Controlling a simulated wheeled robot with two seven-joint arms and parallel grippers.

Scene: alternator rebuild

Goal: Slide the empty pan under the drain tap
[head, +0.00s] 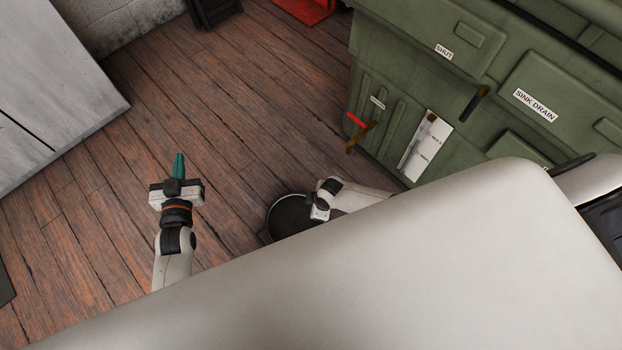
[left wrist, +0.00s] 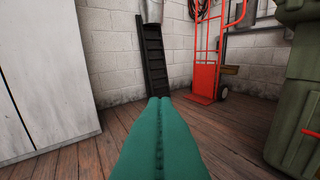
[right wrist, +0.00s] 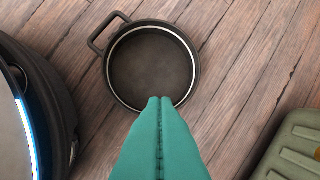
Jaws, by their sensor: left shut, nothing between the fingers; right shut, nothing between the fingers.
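The dark round pan (head: 287,219) sits on the wood floor, partly hidden by my right arm and a pale body part of mine. In the right wrist view the pan (right wrist: 148,68) looks empty, with a loop handle at its upper left. My right gripper (right wrist: 160,99) is shut, its tips overlapping the pan's near rim; contact cannot be told. My left gripper (head: 179,156) is shut and empty over bare floor, left of the pan. The likely drain tap (head: 361,134), brass with a red handle, sticks out low from the green tank, up and right of the pan.
The green tank (head: 440,90) fills the upper right, with a white level gauge (head: 424,147). A grey cabinet (head: 60,80) stands at left. A red hand truck (left wrist: 207,65) and a black ladder-like rack (left wrist: 153,60) stand by the wall. Floor between pan and tap looks clear.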

